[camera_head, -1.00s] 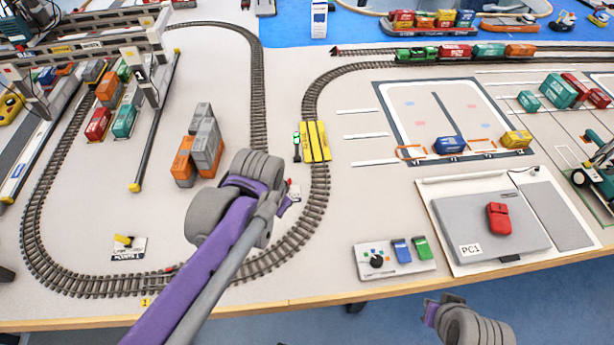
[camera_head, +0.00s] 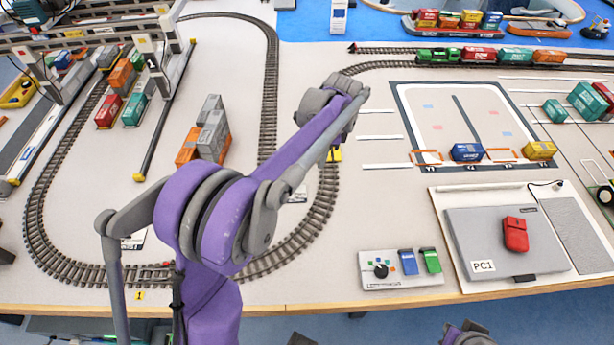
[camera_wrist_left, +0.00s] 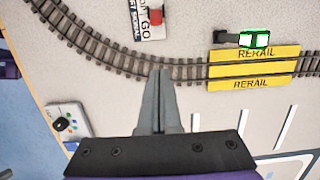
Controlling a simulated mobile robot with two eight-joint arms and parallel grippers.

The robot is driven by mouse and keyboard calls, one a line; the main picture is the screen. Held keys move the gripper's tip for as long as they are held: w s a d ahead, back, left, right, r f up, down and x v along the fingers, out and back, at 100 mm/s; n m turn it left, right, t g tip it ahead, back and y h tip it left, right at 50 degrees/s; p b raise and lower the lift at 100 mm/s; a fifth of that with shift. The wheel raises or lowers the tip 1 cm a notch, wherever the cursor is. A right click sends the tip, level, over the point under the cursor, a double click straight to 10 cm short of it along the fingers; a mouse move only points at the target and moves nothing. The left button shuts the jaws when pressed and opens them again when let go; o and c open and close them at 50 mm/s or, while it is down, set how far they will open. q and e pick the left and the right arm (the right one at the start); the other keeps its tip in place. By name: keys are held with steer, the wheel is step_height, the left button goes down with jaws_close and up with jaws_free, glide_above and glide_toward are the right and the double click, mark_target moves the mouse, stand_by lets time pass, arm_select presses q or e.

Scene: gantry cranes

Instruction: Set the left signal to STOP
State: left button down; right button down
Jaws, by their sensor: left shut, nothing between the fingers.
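In the left wrist view, a small signal with bright green lamps (camera_wrist_left: 255,39) lies beside the yellow rerail plates (camera_wrist_left: 252,68). A label card (camera_wrist_left: 146,22) with a red block (camera_wrist_left: 155,17) shows at the top; I read "GO" and "SIGNAL" on it. No readable text tells me which is the left signal. My left gripper (camera_wrist_left: 161,72) is shut and empty, its tips over the track near the plates, apart from card and signal. In the head view my left arm hides the fingers, the lit signal and most of the lower-left card (camera_head: 132,242).
The oval track (camera_head: 270,90) curves under my left arm. Stacked containers (camera_head: 210,130) stand inside it. A control box (camera_head: 400,269) and a laptop (camera_head: 470,225) lie to the right. A gantry crane (camera_head: 150,50) stands at the upper left.

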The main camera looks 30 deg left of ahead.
mark_target(313, 189)
arm_select(q)
steer(key=f, duration=0.3)
steer(key=a+f, duration=0.1)
steer(key=f, duration=0.2)
steer(key=s+f, duration=0.1)
steer(key=f, duration=0.3)
steer(key=shift+a+b, duration=0.15)
steer(key=shift+b, duration=0.15)
steer(key=shift+s+a+r+p, duration=0.15)
steer(key=shift+s+a+r, duration=0.15)
steer(key=shift+a+r, duration=0.15)
steer(key=shift+s+a+r+p, duration=0.15)
steer(key=shift+s+a+r, duration=0.15)
steer(key=shift+a, duration=0.25)
steer(key=shift+s+a+r, duration=0.25)
steer(key=shift+a+r, duration=0.05)
steer(key=shift+a, duration=0.2)
